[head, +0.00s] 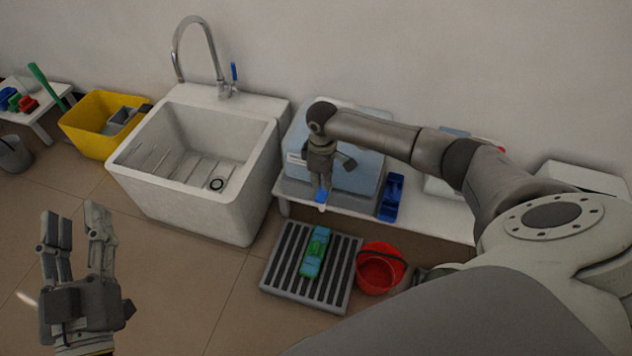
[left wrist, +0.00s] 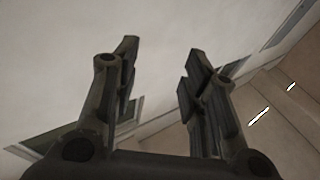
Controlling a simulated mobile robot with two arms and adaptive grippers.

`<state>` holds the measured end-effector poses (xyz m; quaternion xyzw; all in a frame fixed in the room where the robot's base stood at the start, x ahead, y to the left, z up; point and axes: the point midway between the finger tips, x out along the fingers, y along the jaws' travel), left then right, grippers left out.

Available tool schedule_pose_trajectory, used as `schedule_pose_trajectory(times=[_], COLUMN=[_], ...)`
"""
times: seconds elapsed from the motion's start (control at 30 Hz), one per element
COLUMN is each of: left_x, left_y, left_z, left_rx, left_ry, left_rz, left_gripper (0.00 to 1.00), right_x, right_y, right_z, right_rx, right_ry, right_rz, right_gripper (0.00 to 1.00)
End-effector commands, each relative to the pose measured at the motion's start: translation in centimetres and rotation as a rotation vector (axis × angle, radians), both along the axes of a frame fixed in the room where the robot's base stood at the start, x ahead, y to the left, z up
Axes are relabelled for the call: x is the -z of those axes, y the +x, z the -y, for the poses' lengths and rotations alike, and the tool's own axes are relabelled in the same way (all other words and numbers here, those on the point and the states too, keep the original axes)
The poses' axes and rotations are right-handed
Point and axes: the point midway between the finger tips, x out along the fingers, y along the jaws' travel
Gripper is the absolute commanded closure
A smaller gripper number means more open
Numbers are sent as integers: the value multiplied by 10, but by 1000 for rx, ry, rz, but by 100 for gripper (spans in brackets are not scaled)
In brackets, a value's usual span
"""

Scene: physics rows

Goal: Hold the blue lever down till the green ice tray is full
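A small blue lever (head: 321,197) shows at the front of a pale blue-grey machine (head: 358,172) on a low white bench. My right gripper (head: 322,182) points down right over the lever. It seems to touch it, but I cannot tell how far down the lever is. The fingers are too small to tell whether they are open or shut. The green ice tray (head: 320,236) lies on a slatted grate on the floor, below the lever, with blue patches in it. My left gripper (head: 72,214) is open and empty at lower left; its spread fingers (left wrist: 160,65) fill the left wrist view.
A red bucket (head: 378,277) stands beside the slatted grate (head: 338,290). A dark blue tray (head: 391,197) is on the white bench (head: 448,223). A white sink (head: 228,212) with a tap stands left of it, then a yellow bin (head: 85,140). The floor at front left is clear.

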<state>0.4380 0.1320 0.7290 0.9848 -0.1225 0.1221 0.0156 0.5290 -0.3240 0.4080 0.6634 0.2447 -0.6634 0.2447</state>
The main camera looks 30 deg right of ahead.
Motion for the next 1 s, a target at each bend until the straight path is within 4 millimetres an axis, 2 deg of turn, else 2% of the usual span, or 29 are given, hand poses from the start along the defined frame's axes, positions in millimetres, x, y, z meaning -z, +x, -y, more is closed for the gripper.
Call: schedule_pose_trajectory(times=[0.27,0.6,0.73,1.0], left_x=[37,84,92,93], left_y=[3,-5,-8,-8], left_z=[-5,-14,-15,-15], left_rx=[-13,-28,-30,-30], left_ry=[55,116,127,127], left_rz=[-210,-451,-492,-494], left_gripper=[60,60,60,60], right_x=[-9,-17,-18,-17], right_y=[0,0,0,0], right_z=[0,0,0,0], right_rx=[0,0,0,0], right_ry=[0,0,0,0], right_rz=[0,0,0,0], right_gripper=[100,100,100,100])
